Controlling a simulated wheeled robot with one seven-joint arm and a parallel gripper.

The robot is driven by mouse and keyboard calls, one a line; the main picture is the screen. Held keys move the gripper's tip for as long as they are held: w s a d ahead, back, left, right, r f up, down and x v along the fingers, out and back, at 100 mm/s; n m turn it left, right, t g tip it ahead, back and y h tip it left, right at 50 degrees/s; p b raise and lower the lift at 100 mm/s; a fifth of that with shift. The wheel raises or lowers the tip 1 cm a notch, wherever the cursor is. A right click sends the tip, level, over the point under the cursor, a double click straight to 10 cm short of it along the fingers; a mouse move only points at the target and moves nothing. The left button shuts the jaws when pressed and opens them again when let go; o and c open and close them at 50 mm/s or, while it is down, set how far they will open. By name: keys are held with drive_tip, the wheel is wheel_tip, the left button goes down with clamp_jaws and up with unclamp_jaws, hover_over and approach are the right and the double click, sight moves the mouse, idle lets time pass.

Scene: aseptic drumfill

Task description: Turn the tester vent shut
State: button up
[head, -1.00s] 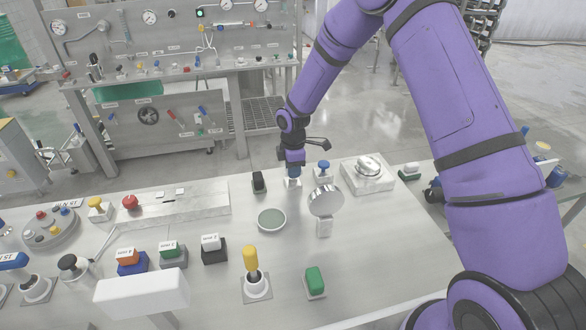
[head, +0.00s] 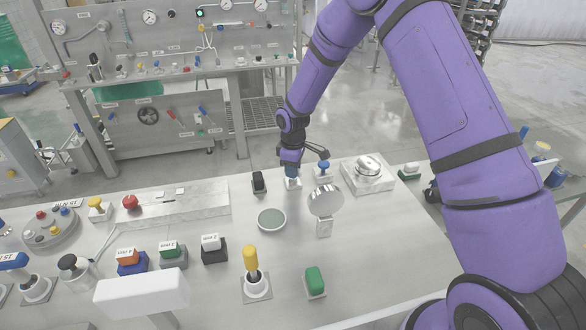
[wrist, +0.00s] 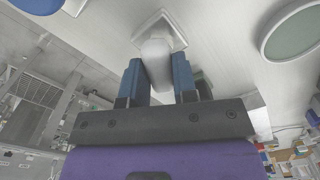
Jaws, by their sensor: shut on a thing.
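My gripper (head: 292,178) points down at the far edge of the steel bench. The handle stands on a square white base (wrist: 166,27), which also shows under the fingers in the head view (head: 293,185). This gripped handle appears to be the tester vent; no label on it can be read. The fingers hide much of the handle in the head view, so its exact angle is hard to tell there.
A blue-topped knob (head: 323,166) stands close on the right, and a black switch (head: 259,183) on the left. A round dish (head: 272,221) and a tilted round mirror (head: 326,201) are nearer me. A silver-domed box (head: 368,171) sits farther right.

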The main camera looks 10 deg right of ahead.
drive_tip(key=m, duration=0.6)
drive_tip(key=shift+m, duration=0.3)
drive_tip(key=m, duration=0.5)
drive_tip(key=shift+m, duration=0.4)
drive_tip(key=o, duration=0.9)
drive_tip(key=shift+r, duration=0.1)
wheel_tip(320, 180, up, 11)
drive_tip(key=shift+f, duration=0.15)
